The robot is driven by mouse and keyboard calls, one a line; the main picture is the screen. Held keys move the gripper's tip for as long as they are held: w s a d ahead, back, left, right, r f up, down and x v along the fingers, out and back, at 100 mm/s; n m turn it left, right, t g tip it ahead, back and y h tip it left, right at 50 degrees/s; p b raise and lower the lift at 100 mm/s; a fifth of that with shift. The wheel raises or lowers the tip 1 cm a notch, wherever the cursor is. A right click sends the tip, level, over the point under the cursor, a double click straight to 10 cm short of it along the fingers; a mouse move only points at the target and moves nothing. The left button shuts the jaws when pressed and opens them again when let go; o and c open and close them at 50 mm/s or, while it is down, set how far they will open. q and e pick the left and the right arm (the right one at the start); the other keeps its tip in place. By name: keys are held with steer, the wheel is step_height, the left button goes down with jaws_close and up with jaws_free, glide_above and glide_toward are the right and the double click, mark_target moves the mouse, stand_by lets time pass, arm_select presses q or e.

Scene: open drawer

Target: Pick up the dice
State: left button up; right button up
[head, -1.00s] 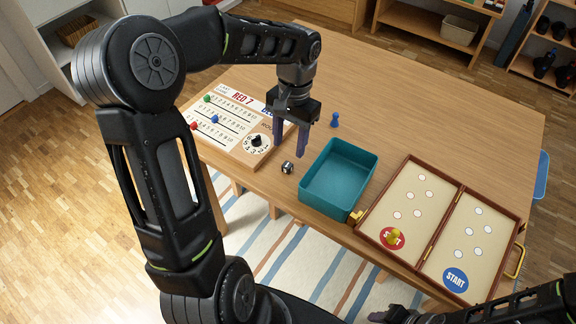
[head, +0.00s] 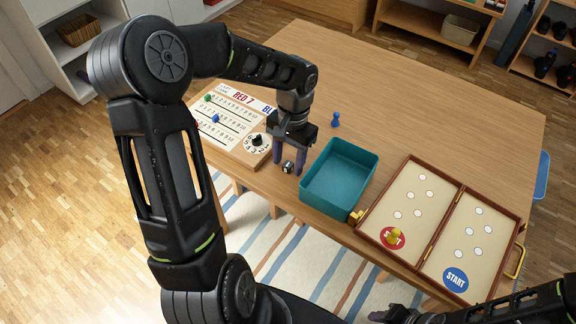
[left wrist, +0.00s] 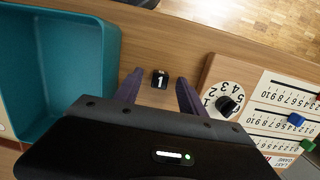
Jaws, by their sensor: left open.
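The dice (head: 288,167) is a small black cube on the wooden table, close to the table's front edge. In the left wrist view the dice (left wrist: 160,78) shows a white 1 on its top face. My left gripper (head: 289,163) points down at the dice with its purple fingers apart. In the left wrist view the left gripper's fingertips (left wrist: 157,80) lie on either side of the dice, with gaps between them and it. My right gripper (head: 385,315) is at the bottom edge, too small and cut off to tell its jaw state.
A teal open box (head: 318,205) stands just right of the dice. A score board with a dial (head: 258,141) lies to the left. A blue pawn (head: 336,119) stands behind the box. An open game case (head: 432,183) lies at the right.

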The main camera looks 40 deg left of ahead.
arm_select(q)
steer(key=shift+c, duration=0.3)
jaws_close()
stand_by(0.5)
